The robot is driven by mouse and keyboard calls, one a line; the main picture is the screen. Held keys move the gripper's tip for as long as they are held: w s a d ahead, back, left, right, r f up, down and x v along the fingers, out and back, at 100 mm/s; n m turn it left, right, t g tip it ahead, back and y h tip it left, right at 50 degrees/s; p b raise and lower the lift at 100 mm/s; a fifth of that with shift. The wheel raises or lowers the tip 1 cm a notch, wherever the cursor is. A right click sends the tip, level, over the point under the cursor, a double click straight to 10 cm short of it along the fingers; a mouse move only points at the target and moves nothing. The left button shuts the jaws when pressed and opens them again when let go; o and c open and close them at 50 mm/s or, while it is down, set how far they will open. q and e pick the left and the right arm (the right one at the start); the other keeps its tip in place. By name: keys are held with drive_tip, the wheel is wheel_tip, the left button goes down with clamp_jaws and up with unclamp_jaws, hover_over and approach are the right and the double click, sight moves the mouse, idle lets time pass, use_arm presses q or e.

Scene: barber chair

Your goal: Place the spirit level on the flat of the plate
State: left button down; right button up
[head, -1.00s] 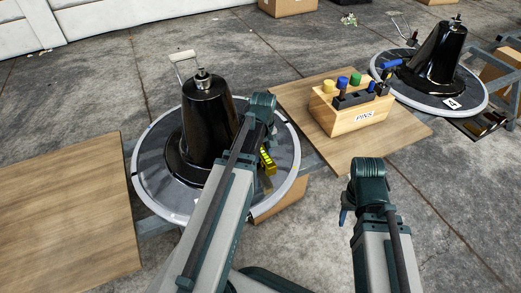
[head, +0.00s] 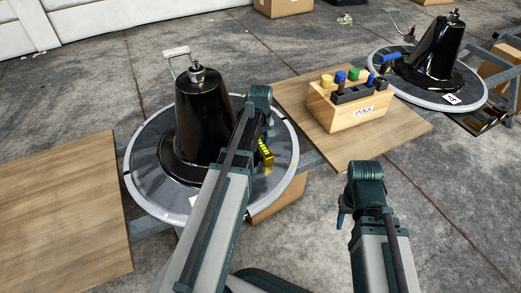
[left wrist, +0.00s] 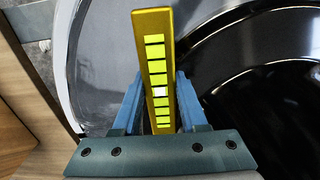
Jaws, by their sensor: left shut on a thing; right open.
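The spirit level is a yellow bar with bright vial windows. It shows in the head view (head: 265,152) and large in the left wrist view (left wrist: 154,60). My left gripper (left wrist: 160,105) is shut on the spirit level, between its blue fingers. In the head view my left gripper (head: 262,135) is over the right side of the near plate (head: 283,170), a round grey disc with a pale rim. I cannot tell whether the level touches the plate. My right gripper (head: 342,214) is open and empty, off to the right above the floor.
A black cone-shaped base (head: 200,120) with a metal lever stands on the near plate, left of the level. A wooden pin block (head: 350,118) sits on a board at right. A second plate (head: 440,97) with a black cone is further right. A wooden board (head: 65,215) lies left.

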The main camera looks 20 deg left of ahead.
sight(260, 143)
use_arm(q)
drive_tip(key=shift+f, duration=0.2)
drive_tip(key=shift+c, duration=2.2)
unclamp_jaws()
drive_tip(key=shift+r, duration=0.1)
drive_tip(key=shift+r, duration=0.15)
wheel_tip(260, 143, up, 12)
drive_tip(key=p, duration=1.2)
